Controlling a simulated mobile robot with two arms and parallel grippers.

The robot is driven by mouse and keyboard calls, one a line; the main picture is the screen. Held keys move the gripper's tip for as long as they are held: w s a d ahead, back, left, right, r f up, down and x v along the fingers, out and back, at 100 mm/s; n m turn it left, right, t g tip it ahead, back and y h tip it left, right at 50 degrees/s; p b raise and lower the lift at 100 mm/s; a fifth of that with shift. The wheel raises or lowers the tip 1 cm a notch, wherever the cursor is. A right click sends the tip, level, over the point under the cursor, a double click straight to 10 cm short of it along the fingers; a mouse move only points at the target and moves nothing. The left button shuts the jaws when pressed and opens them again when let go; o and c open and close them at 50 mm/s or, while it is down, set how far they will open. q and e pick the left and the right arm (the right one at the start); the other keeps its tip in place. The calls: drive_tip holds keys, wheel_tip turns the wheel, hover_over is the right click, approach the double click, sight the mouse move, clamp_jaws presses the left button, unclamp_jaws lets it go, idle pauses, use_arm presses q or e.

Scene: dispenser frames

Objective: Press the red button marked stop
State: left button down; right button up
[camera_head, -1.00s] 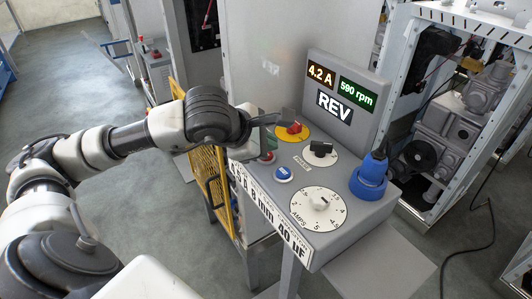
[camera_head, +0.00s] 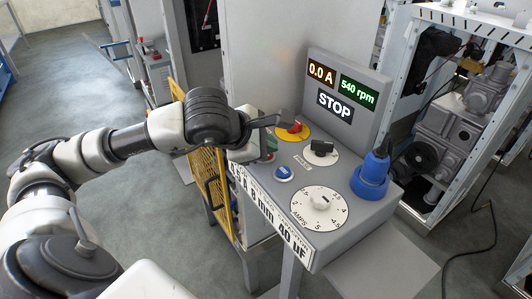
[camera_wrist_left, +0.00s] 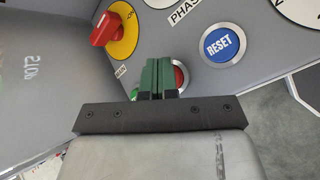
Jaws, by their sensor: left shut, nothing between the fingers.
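The control box (camera_head: 350,235) stands in front of me with its sloped panel and an upright display (camera_head: 345,97). The display reads 0.0 A, 540 rpm and STOP. The red button (camera_wrist_left: 179,77) sits in a pale ring and is partly hidden behind my left gripper's green fingers. My left gripper (camera_wrist_left: 158,72) is shut and empty, with its fingertips at the red button; I cannot tell whether they press it. In the head view the left gripper (camera_head: 267,148) is at the panel's left edge. The button's marking is hidden. My right gripper is not in view.
A green button (camera_wrist_left: 134,94) shows beside my fingers.

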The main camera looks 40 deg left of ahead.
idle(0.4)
use_arm(q)
drive_tip(key=shift+r+p, duration=0.35)
drive_tip(key=shift+r, duration=0.5)
drive_tip(key=shift+r, duration=0.1)
drive_tip(key=shift+r+p, duration=1.55)
drive_tip(key=shift+r, duration=0.9)
drive_tip(key=shift+f, duration=0.1)
